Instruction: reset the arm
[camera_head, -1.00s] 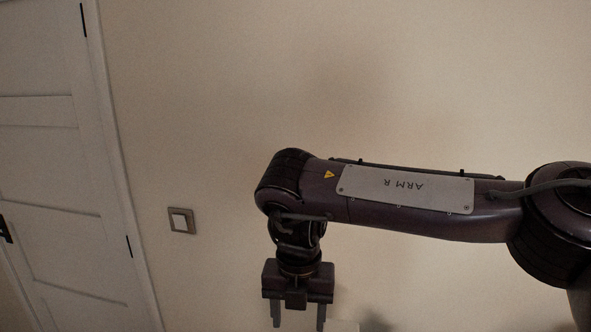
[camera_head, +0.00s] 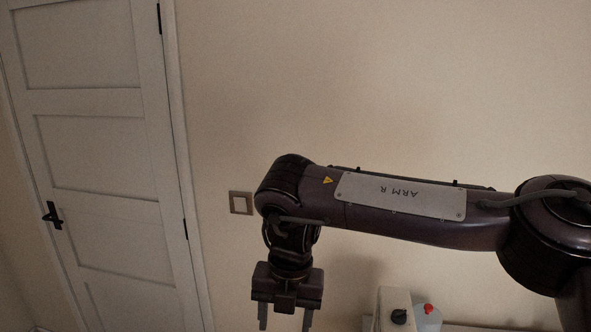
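My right arm (camera_head: 400,215), labelled ARM R, reaches in from the right edge across the head view. Its forearm is almost level, and the wrist bends down at its left end. My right gripper (camera_head: 285,318) points downward at the lower edge, with its two fingers apart and nothing seen between them. The very tips are close to the bottom of the picture. My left arm and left gripper are not in view.
A white panelled door (camera_head: 105,170) with a black handle (camera_head: 52,215) is at the left. A light switch (camera_head: 241,203) is on the beige wall (camera_head: 400,80). At the lower right, a pale object with a black knob (camera_head: 399,316) and a red-topped item (camera_head: 429,309) show partly.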

